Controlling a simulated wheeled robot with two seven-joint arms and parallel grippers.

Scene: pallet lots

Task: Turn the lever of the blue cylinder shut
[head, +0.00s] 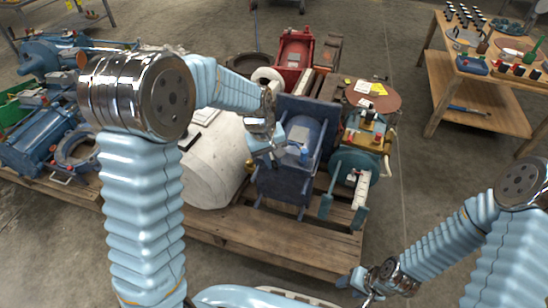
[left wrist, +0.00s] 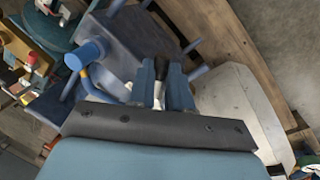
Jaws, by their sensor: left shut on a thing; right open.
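The blue cylinder (head: 303,132) sits in a dark blue frame on the wooden pallet. My left gripper (head: 277,150) is at the near left side of the cylinder, in front of the frame. In the left wrist view its two fingers (left wrist: 162,88) are shut on a lever with a black grip (left wrist: 160,67) and a pale metal shank, the shank lying between them. In the head view the gripper hides the lever. My right gripper (head: 366,288) is open and empty, low in front of the pallet, away from the cylinder.
A large white tank (head: 213,165) lies left of the cylinder. A teal machine (head: 352,168) stands close on its right, and red equipment (head: 294,52) behind. The pallet edge (head: 270,250) is in front. A wooden workbench (head: 480,95) stands far right; the floor between is clear.

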